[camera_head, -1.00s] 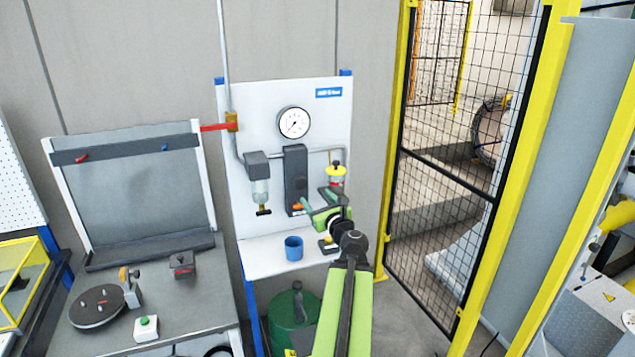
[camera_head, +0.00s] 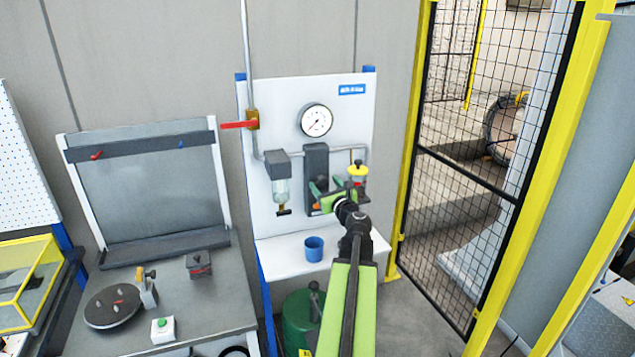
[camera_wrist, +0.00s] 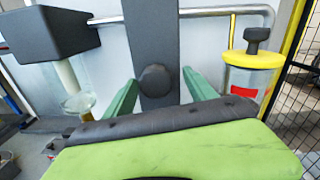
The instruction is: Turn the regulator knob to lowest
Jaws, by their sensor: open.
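A tall dark regulator block (camera_head: 316,160) stands on the white panel below a round gauge (camera_head: 316,120). In the wrist view, a dark round knob (camera_wrist: 155,83) sits on the front of the block. My gripper (camera_wrist: 159,80) is open, with one green finger on each side of the knob. A gap shows between each finger and the knob, and nothing is held. In the head view my gripper (camera_head: 316,197) is in front of the block's lower part and hides the knob. The gauge needle is too small to read exactly.
A filter bowl (camera_head: 281,188) hangs left of the block, and a yellow-topped lubricator (camera_head: 357,174) is close on the right. A red valve lever (camera_head: 240,125) is at upper left. A blue cup (camera_head: 314,248) stands on the shelf below. A mesh fence (camera_head: 480,170) is at right.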

